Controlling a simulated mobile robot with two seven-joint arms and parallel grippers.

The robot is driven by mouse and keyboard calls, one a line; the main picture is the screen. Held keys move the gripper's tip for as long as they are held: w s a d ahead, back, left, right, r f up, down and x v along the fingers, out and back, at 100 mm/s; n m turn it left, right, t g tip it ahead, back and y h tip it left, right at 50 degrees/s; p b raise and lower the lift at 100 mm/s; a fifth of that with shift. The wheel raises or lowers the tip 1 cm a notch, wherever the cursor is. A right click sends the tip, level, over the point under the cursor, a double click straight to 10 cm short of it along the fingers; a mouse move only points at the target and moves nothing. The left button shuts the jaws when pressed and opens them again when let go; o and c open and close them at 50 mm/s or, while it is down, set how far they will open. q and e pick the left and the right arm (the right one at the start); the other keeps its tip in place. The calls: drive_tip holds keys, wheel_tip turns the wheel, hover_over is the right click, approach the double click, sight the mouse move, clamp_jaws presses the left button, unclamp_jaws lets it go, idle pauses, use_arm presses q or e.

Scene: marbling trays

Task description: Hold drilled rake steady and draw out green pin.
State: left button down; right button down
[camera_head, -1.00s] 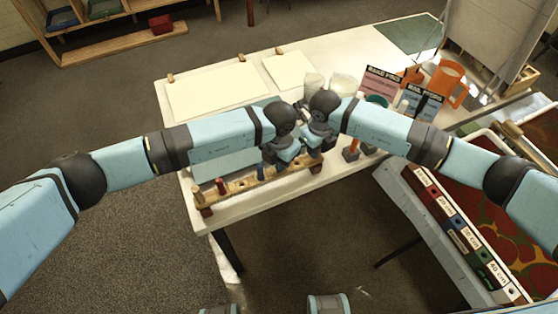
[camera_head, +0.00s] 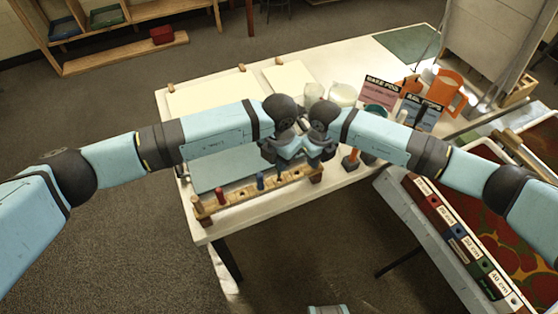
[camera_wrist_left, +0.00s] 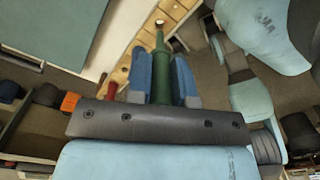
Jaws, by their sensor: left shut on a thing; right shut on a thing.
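The drilled rake (camera_head: 240,192) is a pale wooden bar with a row of holes and coloured pins, lying along the table's front edge. In the left wrist view its holed bar (camera_wrist_left: 146,35) runs diagonally behind the fingers. My left gripper (camera_head: 278,156) is over the bar's right part. In its wrist view its blue fingers (camera_wrist_left: 160,80) are shut on the green pin (camera_wrist_left: 160,62), which lies lengthwise between them. My right gripper (camera_head: 318,160) is close beside it, shut at the rake's right end; its fingertips are largely hidden.
Red pins (camera_head: 220,195) and a blue pin (camera_head: 260,181) stand in the bar. A marbling tray (camera_head: 500,205) is at far right. Blank paper (camera_head: 215,94) lies behind my arms.

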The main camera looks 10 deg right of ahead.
use_arm(q)
drive_tip(key=shift+r, duration=0.2)
use_arm(e)
drive_tip(key=c, duration=0.9)
unclamp_jaws()
wheel_tip(320, 180, up, 12)
use_arm(q)
drive_tip(key=shift+s+f, duration=0.1)
use_arm(e)
drive_tip(key=shift+s, duration=0.1)
